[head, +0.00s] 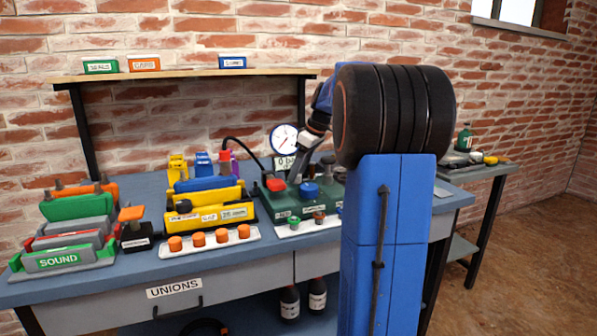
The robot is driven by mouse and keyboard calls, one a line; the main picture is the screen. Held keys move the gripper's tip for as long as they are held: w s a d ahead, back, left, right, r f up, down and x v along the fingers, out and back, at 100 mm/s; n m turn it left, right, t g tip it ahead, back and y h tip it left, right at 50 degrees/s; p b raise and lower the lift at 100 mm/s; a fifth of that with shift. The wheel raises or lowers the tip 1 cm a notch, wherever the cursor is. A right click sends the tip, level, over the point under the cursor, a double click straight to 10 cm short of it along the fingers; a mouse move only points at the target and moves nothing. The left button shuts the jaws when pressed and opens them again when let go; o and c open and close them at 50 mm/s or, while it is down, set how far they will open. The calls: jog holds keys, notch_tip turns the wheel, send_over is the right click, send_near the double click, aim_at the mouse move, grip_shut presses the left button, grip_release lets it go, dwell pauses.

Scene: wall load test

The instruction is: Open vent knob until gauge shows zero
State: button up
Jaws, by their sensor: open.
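A round white gauge (284,139) stands at the back of the blue bench, with a small label plate (285,162) below it. Its needle is too small to read surely. A green pump block (290,196) sits below the gauge, with a red knob (273,184) at its left and a blue knob (309,190) on top. I cannot tell which is the vent knob. My gripper (300,168) is open and empty. It points down above the green block, close to the blue knob. My arm hides the block's right part.
White trays hold orange caps (222,236) and small fittings (293,222) in front. A side table (490,168) stands at right.

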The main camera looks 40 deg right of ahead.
jog(key=shift+r, duration=0.1)
jog(key=v, duration=1.7)
jog(key=shift+s, duration=0.15)
jog(key=shift+d, duration=0.15)
jog(key=s+a+f+m, duration=0.1)
jog(key=s+a+f, duration=0.2)
jog(key=a, duration=0.4)
jog(key=s+a+f+m+h, duration=0.1)
jog(key=s+a+f, duration=0.25)
jog(key=a, duration=0.45)
jog(key=s+a+f+m, duration=0.1)
jog(key=s+a+f, duration=0.25)
jog(key=a, duration=0.35)
jog(key=s+a+f+m, duration=0.1)
jog(key=s+a+f, duration=0.4)
jog(key=s+f, duration=0.3)
jog(key=s+a+f+m, duration=0.1)
jog(key=s+a+f, duration=0.5)
jog(key=f, duration=0.6)
jog(key=shift+s+t+h, duration=0.4)
jog(key=shift+s, duration=0.6)
jog(key=shift+a, duration=0.1)
